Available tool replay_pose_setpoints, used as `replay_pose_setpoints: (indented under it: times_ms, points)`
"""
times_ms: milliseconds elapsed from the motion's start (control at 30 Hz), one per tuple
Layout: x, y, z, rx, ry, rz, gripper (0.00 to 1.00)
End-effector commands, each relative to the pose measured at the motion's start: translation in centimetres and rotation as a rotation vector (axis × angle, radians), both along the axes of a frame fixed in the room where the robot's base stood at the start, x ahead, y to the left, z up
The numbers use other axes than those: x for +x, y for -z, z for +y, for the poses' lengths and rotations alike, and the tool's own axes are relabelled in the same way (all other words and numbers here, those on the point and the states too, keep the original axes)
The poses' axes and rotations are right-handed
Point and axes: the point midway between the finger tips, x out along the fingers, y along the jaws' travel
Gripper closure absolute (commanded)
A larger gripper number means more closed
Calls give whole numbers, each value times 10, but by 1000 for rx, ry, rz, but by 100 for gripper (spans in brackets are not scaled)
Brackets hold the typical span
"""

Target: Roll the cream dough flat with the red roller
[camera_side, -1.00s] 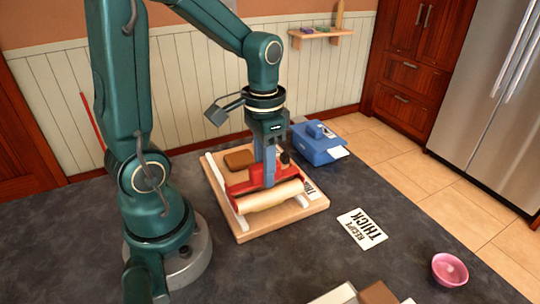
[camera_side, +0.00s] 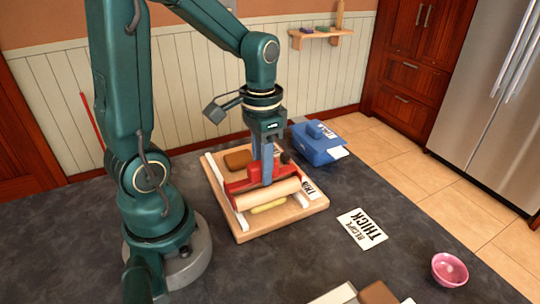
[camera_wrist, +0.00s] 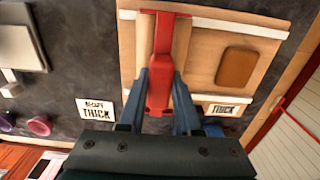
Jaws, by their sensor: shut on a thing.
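The red roller (camera_side: 245,184) has a red frame and a pale wooden cylinder (camera_side: 262,198). My gripper (camera_side: 267,181) is shut on its red handle, which also shows between the fingers in the wrist view (camera_wrist: 159,85). The cream dough (camera_side: 269,207) lies on the wooden board (camera_side: 305,212) as a long pale strip just in front of the cylinder in the side view. I cannot tell whether the cylinder touches it. The dough is not clearly visible in the wrist view.
White rails run along the board; the left one (camera_side: 221,184) is clear. A brown slab (camera_side: 238,159) lies at the board's back. A blue device (camera_side: 318,143) stands behind right. A THICK card (camera_side: 362,228) and a pink bowl (camera_side: 449,270) lie right, with bare counter between.

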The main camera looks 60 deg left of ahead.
Motion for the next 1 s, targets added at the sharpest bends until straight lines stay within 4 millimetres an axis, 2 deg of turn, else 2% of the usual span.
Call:
replay_pose_setpoints:
  times_ms: [633, 1000]
  points:
    - [1, 1, 13, 1, -2, -2, 100]
    - [0, 1, 13, 0, 0, -1, 100]
